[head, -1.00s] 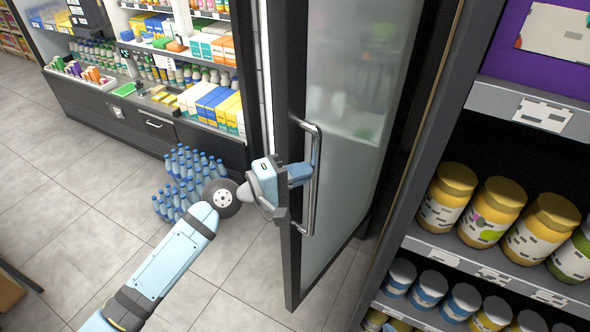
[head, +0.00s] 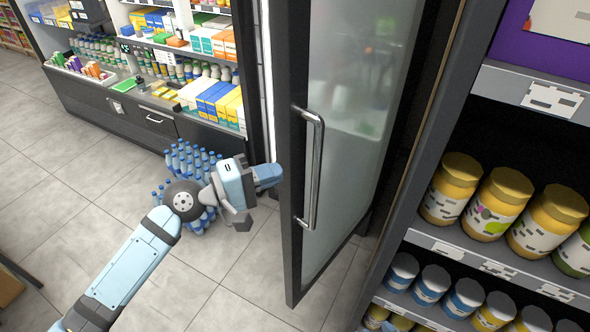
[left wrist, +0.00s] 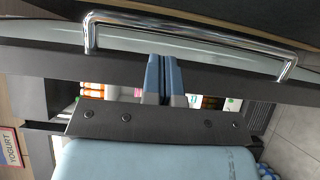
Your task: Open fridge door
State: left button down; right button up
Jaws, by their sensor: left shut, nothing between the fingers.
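The fridge door (head: 350,150) has a dark frame and a frosted glass pane, and it stands partly open, with a bright gap along its left edge. Its chrome bar handle (head: 315,175) runs upright on the front; it also shows across the top of the left wrist view (left wrist: 190,32). My left gripper (head: 278,172) is shut and empty, just left of the door's edge and apart from the handle. In the left wrist view its blue fingers (left wrist: 163,80) are together, pointing at the door's edge below the handle. My right gripper is not in view.
A shelf with yellow-lidded jars (head: 495,200) and cans stands close on the right. Packs of blue bottles (head: 185,165) stand on the floor behind my left arm. A stocked counter (head: 150,115) is at the back left.

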pick_arm(q)
jog(key=b+v, duration=0.1)
jog(key=v, duration=0.6)
jog(key=shift+b, duration=0.3)
